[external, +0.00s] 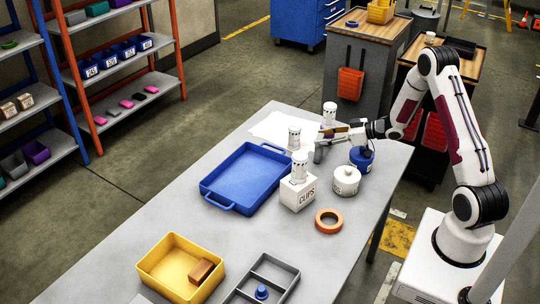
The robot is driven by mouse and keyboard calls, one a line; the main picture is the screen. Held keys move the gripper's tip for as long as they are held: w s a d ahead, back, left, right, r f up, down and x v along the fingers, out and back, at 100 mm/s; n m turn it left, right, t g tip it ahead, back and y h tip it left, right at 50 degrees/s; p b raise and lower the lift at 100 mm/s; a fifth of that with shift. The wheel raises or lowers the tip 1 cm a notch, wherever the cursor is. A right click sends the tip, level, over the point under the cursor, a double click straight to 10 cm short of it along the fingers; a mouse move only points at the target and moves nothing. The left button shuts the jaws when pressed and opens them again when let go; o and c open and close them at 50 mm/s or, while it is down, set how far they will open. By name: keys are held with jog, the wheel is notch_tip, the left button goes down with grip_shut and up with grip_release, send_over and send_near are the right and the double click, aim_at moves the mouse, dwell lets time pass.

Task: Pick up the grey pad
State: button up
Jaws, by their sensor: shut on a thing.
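My gripper (330,135) reaches in from the right over the far end of the grey table (140,225). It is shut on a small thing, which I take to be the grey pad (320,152). The pad shows only as a small grey shape at the fingertips, partly hidden by the fingers and a white canister. I cannot tell whether it touches the table.
White canisters (294,137) stand close around my gripper, one on a white clips box (298,192). A blue jar (362,159), a white lidded jar (346,180) and an orange ring (328,221) are nearby. A blue tray (207,187) lies left; a yellow bin (152,253) sits in front.

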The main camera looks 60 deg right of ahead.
notch_tip(320, 180, up, 10)
dwell(0.8)
